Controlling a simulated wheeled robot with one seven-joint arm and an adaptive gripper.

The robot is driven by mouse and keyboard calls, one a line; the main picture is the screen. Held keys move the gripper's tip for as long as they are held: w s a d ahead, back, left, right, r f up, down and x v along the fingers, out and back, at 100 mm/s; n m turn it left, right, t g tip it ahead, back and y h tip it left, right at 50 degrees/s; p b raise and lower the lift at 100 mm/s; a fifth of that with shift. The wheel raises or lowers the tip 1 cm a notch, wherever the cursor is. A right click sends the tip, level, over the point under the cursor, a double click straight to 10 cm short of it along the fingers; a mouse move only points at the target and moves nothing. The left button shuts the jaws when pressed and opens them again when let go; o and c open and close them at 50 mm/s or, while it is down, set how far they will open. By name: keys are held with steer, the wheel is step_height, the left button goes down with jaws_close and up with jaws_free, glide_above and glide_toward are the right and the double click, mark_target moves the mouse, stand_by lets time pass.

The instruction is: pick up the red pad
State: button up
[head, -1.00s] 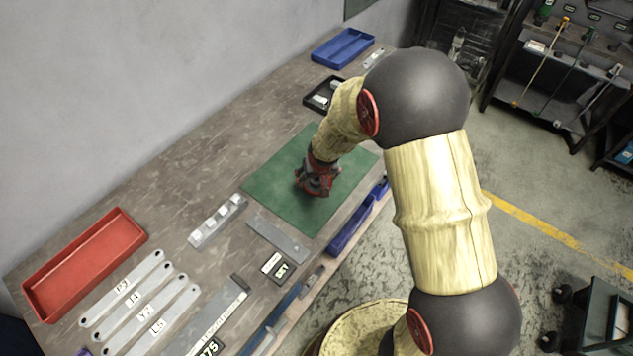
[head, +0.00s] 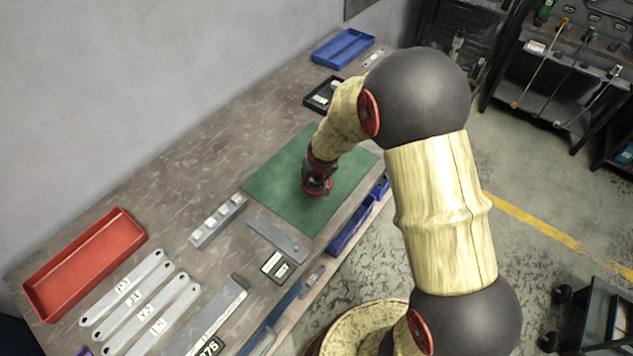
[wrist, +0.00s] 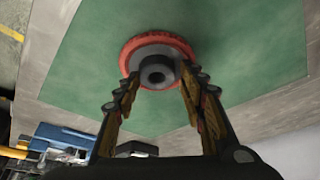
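The red pad (wrist: 184,45) is a round disc with a red rim, a grey face and a black hub. It shows in the wrist view over the green mat, with the hub facing the camera. My gripper (wrist: 158,76) has one finger on each side of the hub, close against it. The fingers appear shut on the pad's hub. In the head view my gripper (head: 317,188) is low over the mat, and a bit of red shows at its tip. I cannot tell whether the pad touches the mat.
The green mat (head: 275,180) is otherwise clear. A red tray (head: 130,222), flat labelled brackets (head: 150,305) and a grey plate (head: 278,238) lie to the left. A black tray (head: 310,105) and a blue tray (head: 340,62) stand behind. Blue bins (head: 350,228) line the front edge.

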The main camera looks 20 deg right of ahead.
mark_target(317, 178)
steer(key=shift+s+d+f, duration=0.2)
steer(key=shift+s+f, duration=0.45)
steer(key=shift+f, duration=0.05)
steer(key=shift+c, duration=0.4)
steer(key=shift+r, duration=0.15)
steer(key=shift+w+r, duration=0.1)
steer(key=shift+r, duration=0.15)
steer(key=shift+c, duration=0.7)
step_height(317, 178, up, 4)
steer(key=shift+a+f+p, duration=0.1)
steer(key=shift+a+p, duration=0.05)
steer(key=shift+p, duration=0.65)
jaws_close()
steer(key=s+a+r+p, duration=0.1)
steer(key=s+a+r, duration=0.2)
steer(key=s+r, duration=0.6)
steer(key=shift+s+a+r, duration=0.15)
steer(key=shift+s+a, duration=0.05)
steer(key=shift+s, duration=1.65)
